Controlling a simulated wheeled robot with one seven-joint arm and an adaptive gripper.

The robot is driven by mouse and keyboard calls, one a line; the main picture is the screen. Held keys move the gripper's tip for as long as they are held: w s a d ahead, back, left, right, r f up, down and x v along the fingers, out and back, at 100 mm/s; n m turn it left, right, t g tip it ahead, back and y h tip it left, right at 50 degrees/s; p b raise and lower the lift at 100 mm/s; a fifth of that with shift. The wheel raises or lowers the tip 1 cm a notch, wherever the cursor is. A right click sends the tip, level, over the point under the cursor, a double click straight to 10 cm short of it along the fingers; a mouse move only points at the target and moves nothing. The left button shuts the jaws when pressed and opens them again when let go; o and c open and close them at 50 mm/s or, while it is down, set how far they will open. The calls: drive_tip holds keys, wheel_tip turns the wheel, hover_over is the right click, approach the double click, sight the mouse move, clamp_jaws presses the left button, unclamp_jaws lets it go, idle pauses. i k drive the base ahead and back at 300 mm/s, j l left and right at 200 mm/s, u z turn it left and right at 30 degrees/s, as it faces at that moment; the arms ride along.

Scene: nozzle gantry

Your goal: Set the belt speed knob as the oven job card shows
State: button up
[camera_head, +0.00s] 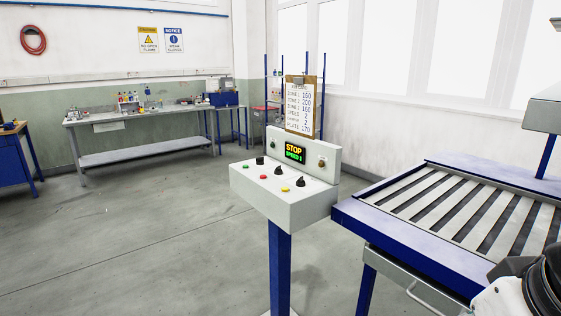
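A grey control box (272,202) stands on a blue post left of the conveyor. It carries several black knobs, including a small one (260,160), a middle one (278,170) and a right one (300,182). Their labels are too small to read, so I cannot tell which is belt speed. The display (295,151) reads STOP above a green SPEED line; its digit is unclear. The job card (299,108), on a clipboard above the box, lists zones around 160, 200, 160, a speed line that looks like 2, and plate 170. My gripper is not in view.
A blue-framed slatted conveyor (440,212) fills the right, close beside the box. Part of my arm (525,290) shows at the lower right corner. A grey workbench (140,118) stands along the back wall. The floor left of the box is clear.

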sight(261, 160)
drive_tip(key=i+j, duration=0.85)
drive_tip(key=i+j+z, duration=0.1)
drive_tip(key=i+j, duration=1)
drive_tip(key=i, duration=0.15)
drive_tip(key=i+j, duration=0.25)
drive_tip(key=i+l+z, duration=0.05)
drive_tip(key=i, duration=0.05)
